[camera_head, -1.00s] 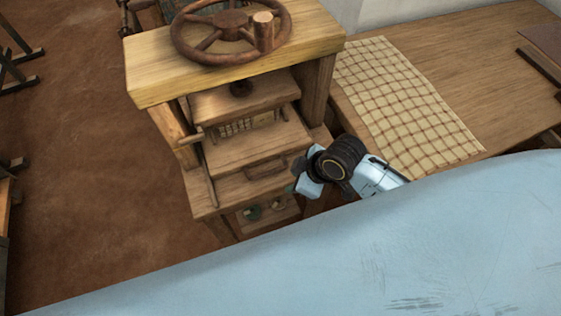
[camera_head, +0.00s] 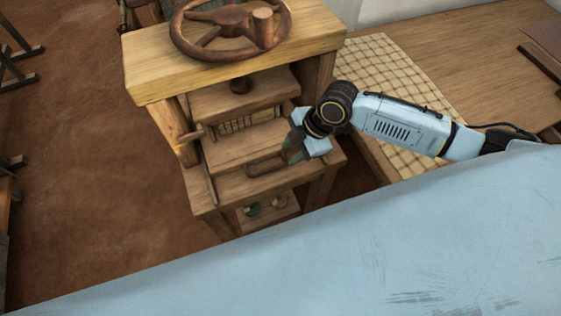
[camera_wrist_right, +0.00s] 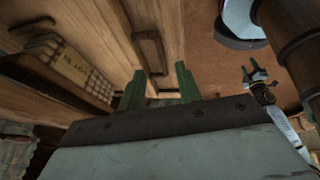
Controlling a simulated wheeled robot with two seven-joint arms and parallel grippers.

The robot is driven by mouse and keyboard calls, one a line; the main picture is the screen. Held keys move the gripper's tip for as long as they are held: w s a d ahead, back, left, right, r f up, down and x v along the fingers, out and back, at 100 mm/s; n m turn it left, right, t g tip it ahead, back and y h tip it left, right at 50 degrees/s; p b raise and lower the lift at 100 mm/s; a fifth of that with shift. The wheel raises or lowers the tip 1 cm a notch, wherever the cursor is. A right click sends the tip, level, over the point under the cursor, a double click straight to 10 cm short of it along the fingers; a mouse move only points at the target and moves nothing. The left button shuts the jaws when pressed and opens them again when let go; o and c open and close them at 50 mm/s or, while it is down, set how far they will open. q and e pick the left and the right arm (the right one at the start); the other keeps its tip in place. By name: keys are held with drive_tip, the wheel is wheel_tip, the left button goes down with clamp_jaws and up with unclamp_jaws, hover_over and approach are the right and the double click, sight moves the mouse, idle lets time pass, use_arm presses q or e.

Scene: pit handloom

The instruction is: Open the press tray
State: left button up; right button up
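The wooden press (camera_head: 140,85) stands left of centre in the head view. Its tray (camera_head: 240,140) has a brown bar handle (camera_head: 262,167) on the front. The handle also shows in the right wrist view (camera_wrist_right: 148,50). My right gripper (camera_head: 290,150) is at the right end of the handle. In the wrist view its two green fingers (camera_wrist_right: 160,75) are apart, with the handle just beyond the tips and nothing clearly gripped. My left gripper (camera_wrist_right: 256,75) appears small at the right of the wrist view, fingers apart and empty; the head view does not show it.
A rusty wheel (camera_head: 228,25) tops the press. A labelled cloth bundle (camera_head: 245,120) lies behind the tray front. A low shelf (camera_head: 270,212) holds small items. A table (camera_head: 460,65) with checked cloth (camera_head: 375,60) stands right.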

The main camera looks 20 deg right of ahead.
sight(277, 166)
drive_tip(key=b+x, duration=0.1)
drive_tip(key=x, duration=0.6)
drive_tip(key=shift+a+f, duration=0.1)
drive_tip(key=shift+f, duration=0.05)
clamp_jaws()
